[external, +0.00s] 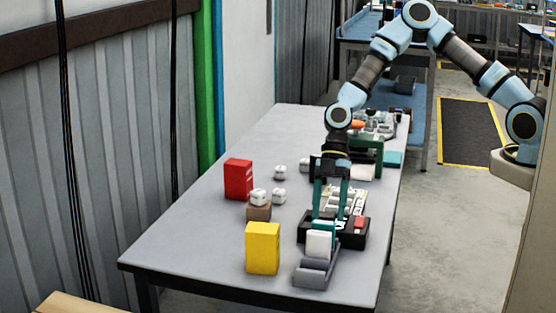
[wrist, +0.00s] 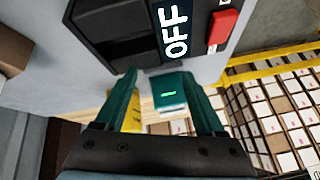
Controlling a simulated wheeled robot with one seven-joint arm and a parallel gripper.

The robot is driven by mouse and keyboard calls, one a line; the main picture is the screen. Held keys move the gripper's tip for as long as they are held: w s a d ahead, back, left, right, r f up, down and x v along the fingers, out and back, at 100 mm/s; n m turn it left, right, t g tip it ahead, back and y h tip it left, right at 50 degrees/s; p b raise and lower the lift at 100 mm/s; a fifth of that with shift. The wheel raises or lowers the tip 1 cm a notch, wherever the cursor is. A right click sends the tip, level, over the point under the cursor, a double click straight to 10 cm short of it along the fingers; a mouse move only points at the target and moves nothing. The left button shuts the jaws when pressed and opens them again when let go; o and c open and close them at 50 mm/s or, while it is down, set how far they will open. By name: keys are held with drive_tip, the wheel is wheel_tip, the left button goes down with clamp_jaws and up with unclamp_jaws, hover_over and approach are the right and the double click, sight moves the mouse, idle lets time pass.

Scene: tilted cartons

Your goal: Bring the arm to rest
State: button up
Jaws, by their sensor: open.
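My arm reaches down over the grey table (external: 190,240) from the right in the external view. My gripper (external: 326,217) points down, with its two teal fingers apart. In the wrist view my gripper (wrist: 160,82) has a small carton with a teal top and a green mark (wrist: 172,90) showing between its fingers. That carton is white on its front (external: 318,244) and stands at the grey holder (external: 312,274). I cannot tell whether the fingertips reach down beside the carton or touch it.
A black box (external: 354,237) with a red switch and "OFF" lettering (wrist: 176,32) is close by my gripper. A yellow carton (external: 262,248), a red carton (external: 238,179) and white pieces on a brown block (external: 258,212) stand to the left. The table's front-left part is clear.

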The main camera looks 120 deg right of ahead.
drive_tip(key=s+a, duration=0.1)
drive_tip(key=a, duration=0.1)
drive_tip(key=s+a+g+h, duration=0.1)
drive_tip(key=a, duration=0.1)
drive_tip(key=s+a+g, duration=0.1)
drive_tip(key=a, duration=0.2)
drive_tip(key=shift+s+a+r+h, duration=0.1)
drive_tip(key=shift+s+r+h, duration=0.2)
drive_tip(key=shift+h, duration=0.1)
drive_tip(key=s+a+r+m+h+b, duration=0.1)
drive_tip(key=s+a+r+m, duration=0.2)
drive_tip(key=s, duration=0.4)
drive_tip(key=s+a+r+m+h+b, duration=0.1)
drive_tip(key=s+a+r+m+h, duration=0.1)
drive_tip(key=s+a+r, duration=0.3)
drive_tip(key=s+a+m, duration=0.1)
drive_tip(key=s+a, duration=0.2)
drive_tip(key=shift+a+r+m+g+b, duration=0.3)
drive_tip(key=shift+r+g+b, duration=0.05)
drive_tip(key=shift+r+g, duration=0.05)
